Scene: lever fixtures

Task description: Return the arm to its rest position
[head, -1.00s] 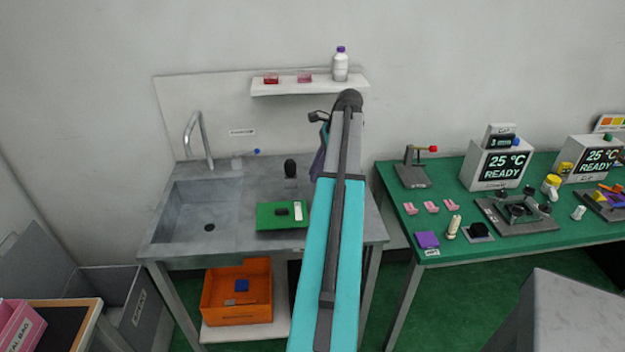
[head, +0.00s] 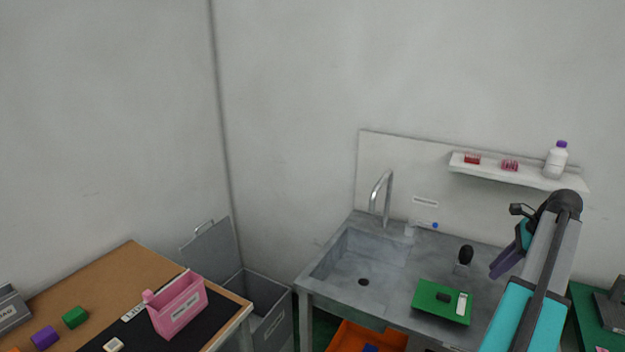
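My arm (head: 541,265) reaches up from the lower right of the head view, its teal and grey links in front of the right end of the sink counter. My gripper (head: 505,262) hangs to the left of the arm's top joint, over the counter's right part. It is seen from behind and partly hidden by the arm, and its fingertips do not show clearly. I cannot see anything held in it.
A grey sink counter (head: 315,285) holds a green tray (head: 425,308) and a black-topped object (head: 466,255). A shelf (head: 520,175) with a white bottle (head: 556,160) is above. At left, a wooden table (head: 120,262) bears a pink box (head: 178,306). A grey bin (head: 268,318) stands between.

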